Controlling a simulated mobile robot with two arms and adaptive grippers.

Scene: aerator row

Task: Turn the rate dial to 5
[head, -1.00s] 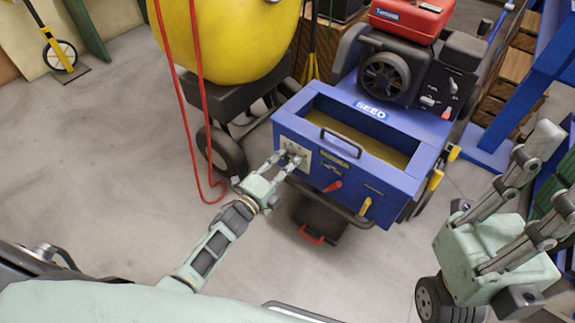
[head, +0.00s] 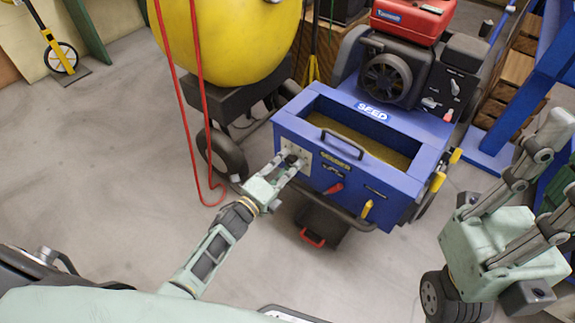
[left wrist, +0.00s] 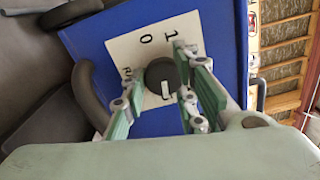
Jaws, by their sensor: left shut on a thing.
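The rate dial (left wrist: 160,76) is a round black knob with a white pointer mark. It sits on a cream plate (left wrist: 138,44) printed with "1" and "0"; the other numbers are hidden or out of view. The pointer mark faces the lower side in the left wrist view. My left gripper (head: 288,164) is at the plate on the left of the blue seeder's front. Its fingers stand around the dial and are shut on it. My right gripper (head: 562,158) is at the right edge, open and empty, away from the seeder.
The blue seeder box (head: 402,181) has a black handle, a red lever (head: 334,189) and a yellow lever (head: 367,209) on its front. A yellow tank (head: 228,35) on wheels with red hose stands left of it. The floor (head: 95,150) at left is clear.

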